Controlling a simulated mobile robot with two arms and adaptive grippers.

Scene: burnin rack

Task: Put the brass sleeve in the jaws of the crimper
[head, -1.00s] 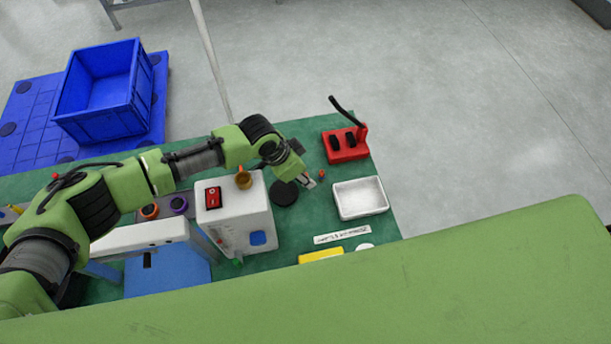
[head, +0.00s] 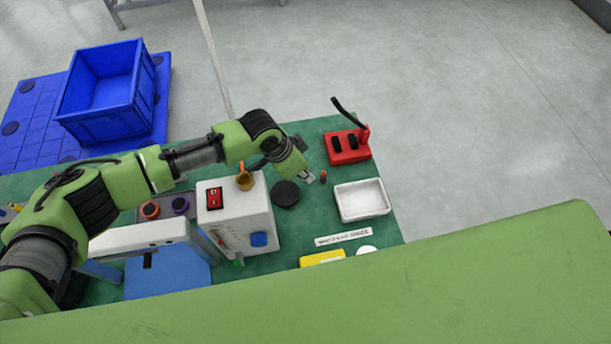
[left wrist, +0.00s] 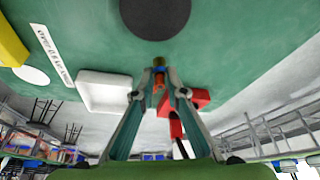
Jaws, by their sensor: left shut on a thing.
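My left gripper (head: 309,178) reaches over the green bench between the round black pad and the white tray. In the left wrist view its fingertips (left wrist: 159,70) are shut on a small brass-coloured piece, the brass sleeve (left wrist: 159,61), mostly hidden by the fingers. The crimper appears to be the red block (head: 348,147) with black parts on top and a raised black lever, at the bench's far right corner. It also shows in the left wrist view (left wrist: 201,98), behind the right finger. The sleeve is apart from it. My right gripper is not in view.
A white machine with a red switch (head: 214,198) stands further left. A blue crate (head: 105,90) is beyond the bench.

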